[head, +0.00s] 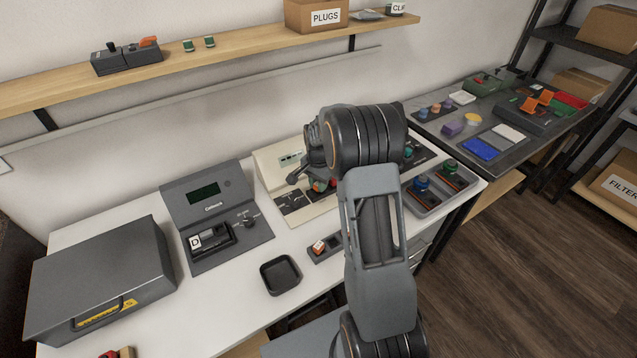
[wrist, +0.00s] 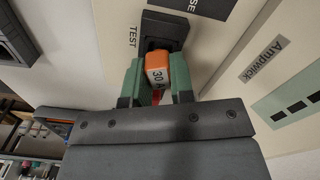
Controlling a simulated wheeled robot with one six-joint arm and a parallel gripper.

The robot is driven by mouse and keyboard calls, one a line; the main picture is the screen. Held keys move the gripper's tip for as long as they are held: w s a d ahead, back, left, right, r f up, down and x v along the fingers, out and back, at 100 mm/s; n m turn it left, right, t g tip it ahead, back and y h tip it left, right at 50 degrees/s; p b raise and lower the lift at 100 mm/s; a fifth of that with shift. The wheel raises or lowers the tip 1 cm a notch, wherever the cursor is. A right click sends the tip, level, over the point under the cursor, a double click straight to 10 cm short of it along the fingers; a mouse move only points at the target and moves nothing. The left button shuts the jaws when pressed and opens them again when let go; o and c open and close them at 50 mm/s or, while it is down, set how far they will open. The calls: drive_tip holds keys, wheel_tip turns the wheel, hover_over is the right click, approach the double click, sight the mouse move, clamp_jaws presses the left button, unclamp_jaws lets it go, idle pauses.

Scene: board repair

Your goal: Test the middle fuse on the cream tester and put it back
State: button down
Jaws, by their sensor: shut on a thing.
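The cream tester (head: 272,162) stands on the white bench behind my arm. Its name "Ampwick" shows in the wrist view, where its pale face (wrist: 215,60) fills the middle. A dark socket (wrist: 163,32) marked TEST is set in that face. My gripper (wrist: 157,82), with green fingertips, is shut on an orange fuse (wrist: 158,68) marked 30. The fuse is at the socket's near edge; I cannot tell whether it sits in the socket. A dark fuse holder (head: 328,253) with an orange-and-white fuse (head: 318,246) lies in front of the tester, partly hidden by my arm.
A grey tester (head: 207,195) and a large grey case (head: 100,280) stand to the left. An empty black tray (head: 281,289) lies on the bench front. A grey tray (head: 425,208) with coloured knobbed parts is right of my arm. Free bench shows around the black tray.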

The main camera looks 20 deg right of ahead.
drive_tip(key=shift+f+b, duration=0.3)
drive_tip(key=shift+f, duration=0.25)
idle(0.9)
drive_tip(key=c, duration=0.6)
unclamp_jaws()
drive_tip(key=shift+r, duration=0.35)
drive_tip(key=shift+r+p, duration=1.1)
drive_tip(key=shift+r, duration=0.1)
drive_tip(key=shift+r+p, duration=2.2)
drive_tip(key=shift+r, duration=0.8)
